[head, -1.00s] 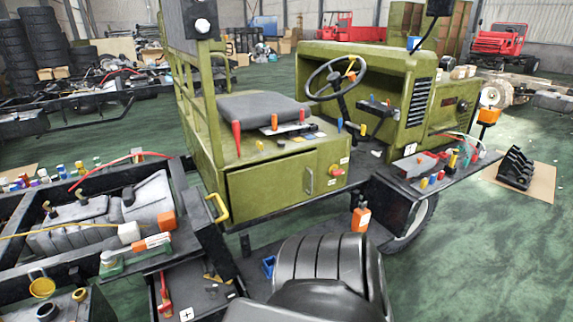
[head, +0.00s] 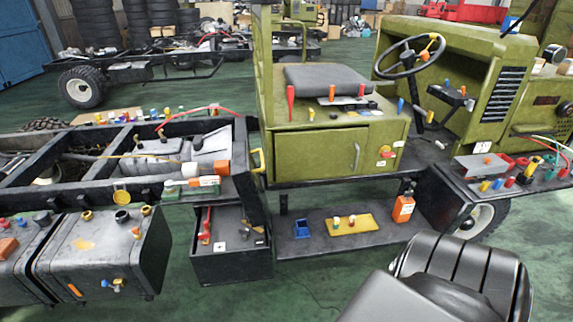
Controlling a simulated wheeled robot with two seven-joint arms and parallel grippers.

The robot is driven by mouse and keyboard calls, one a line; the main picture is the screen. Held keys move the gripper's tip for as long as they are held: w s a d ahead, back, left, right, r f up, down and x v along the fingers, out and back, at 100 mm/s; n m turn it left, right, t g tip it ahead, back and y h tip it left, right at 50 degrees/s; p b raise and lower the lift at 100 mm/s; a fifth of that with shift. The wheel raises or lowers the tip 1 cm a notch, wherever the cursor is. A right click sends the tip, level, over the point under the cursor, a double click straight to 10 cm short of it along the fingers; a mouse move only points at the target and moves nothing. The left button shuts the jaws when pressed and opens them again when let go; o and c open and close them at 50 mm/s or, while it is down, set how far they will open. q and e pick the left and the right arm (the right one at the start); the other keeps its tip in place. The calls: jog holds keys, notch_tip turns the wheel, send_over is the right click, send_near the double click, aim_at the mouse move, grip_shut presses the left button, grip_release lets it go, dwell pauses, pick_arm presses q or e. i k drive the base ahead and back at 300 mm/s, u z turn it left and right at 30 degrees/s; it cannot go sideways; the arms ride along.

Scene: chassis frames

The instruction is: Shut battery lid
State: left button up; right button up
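An open-topped black box (head: 232,266), which looks like the battery box, sits low beside the chassis frame, left of the step. Inside it I see a red-handled tool (head: 206,228) and a small white plus mark. A dark panel (head: 254,200) stands raised and tilted at the box's right rear; it looks like the lid, open, but its hinge is not clear. A yellow handle (head: 257,161) is just above it.
Right of the box, a step (head: 310,245) holds a blue bin (head: 301,228), a yellow tray (head: 372,221) with small parts and an orange container (head: 403,209). Dark tanks (head: 105,258) stand at left. An olive cabinet (head: 320,155) is above the step.

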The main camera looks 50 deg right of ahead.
aim_at(245, 174)
jog(key=z, duration=1.3)
jog(key=i, duration=1.65)
jog(key=u, duration=0.3)
jog(key=k, duration=0.4)
jog(key=u, duration=0.9)
jog(key=k, duration=0.65)
jog(key=u, duration=0.05)
